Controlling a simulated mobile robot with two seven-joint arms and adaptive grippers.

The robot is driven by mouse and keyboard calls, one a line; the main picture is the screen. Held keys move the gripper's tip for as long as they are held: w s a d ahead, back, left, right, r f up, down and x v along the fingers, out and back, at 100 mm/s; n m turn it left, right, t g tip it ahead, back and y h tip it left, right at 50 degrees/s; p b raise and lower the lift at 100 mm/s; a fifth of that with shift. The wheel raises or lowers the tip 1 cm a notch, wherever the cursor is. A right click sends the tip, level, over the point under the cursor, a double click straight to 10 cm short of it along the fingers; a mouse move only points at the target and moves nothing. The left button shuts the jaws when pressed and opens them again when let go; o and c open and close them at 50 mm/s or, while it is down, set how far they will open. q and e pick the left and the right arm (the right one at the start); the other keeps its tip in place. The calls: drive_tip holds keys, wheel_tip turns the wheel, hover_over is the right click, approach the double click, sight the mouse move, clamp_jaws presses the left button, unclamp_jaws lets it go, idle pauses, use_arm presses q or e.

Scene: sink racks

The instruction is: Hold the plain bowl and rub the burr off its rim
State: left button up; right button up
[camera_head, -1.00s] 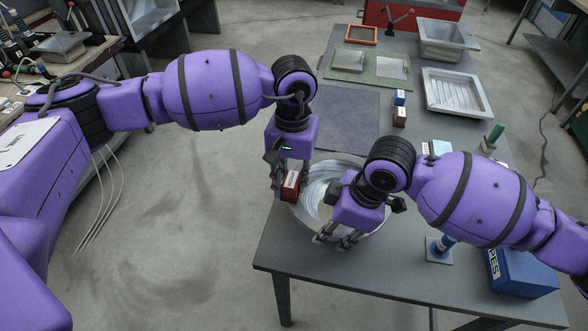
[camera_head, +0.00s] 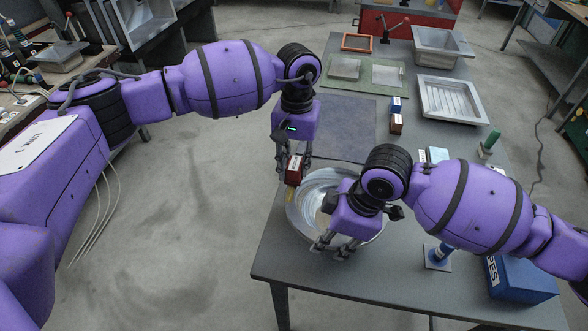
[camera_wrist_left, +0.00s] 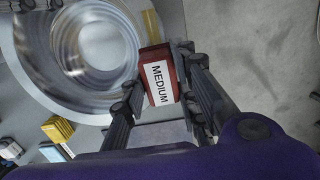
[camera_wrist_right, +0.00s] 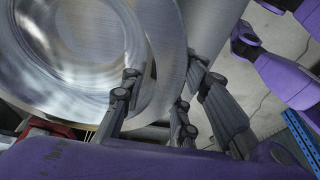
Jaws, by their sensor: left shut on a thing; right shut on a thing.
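The plain bowl (camera_head: 312,196) is a shiny metal bowl near the table's front left corner. It also shows in the left wrist view (camera_wrist_left: 38,72) and the right wrist view (camera_wrist_right: 150,85). My right gripper (camera_head: 330,248) is shut on its near rim. My left gripper (camera_head: 293,170) is shut on a dark red block (camera_head: 294,172) labelled MEDIUM (camera_wrist_left: 160,82). The block is at the bowl's left rim; whether it touches cannot be told. A yellow patch (camera_head: 291,193) shows at the rim just below the block, and beside it in the left wrist view (camera_wrist_left: 152,24). No burr can be made out.
A dark mat (camera_head: 345,127) lies behind the bowl. Small blue (camera_head: 396,104) and brown (camera_head: 396,123) blocks stand right of it. A metal tray (camera_head: 455,100) and sink (camera_head: 442,46) are farther back. A blue box (camera_head: 520,279) sits at the front right.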

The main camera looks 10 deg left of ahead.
use_arm(q)
drive_tip(key=shift+r, duration=3.65)
use_arm(e)
drive_tip(key=shift+s, duration=0.1)
use_arm(q)
drive_tip(key=shift+w, duration=0.1)
use_arm(e)
drive_tip(key=o, duration=1.2)
drive_tip(key=shift+c, duration=0.2)
drive_tip(key=v, duration=1)
drive_tip(key=shift+r, duration=0.2)
drive_tip(key=shift+v, duration=0.8)
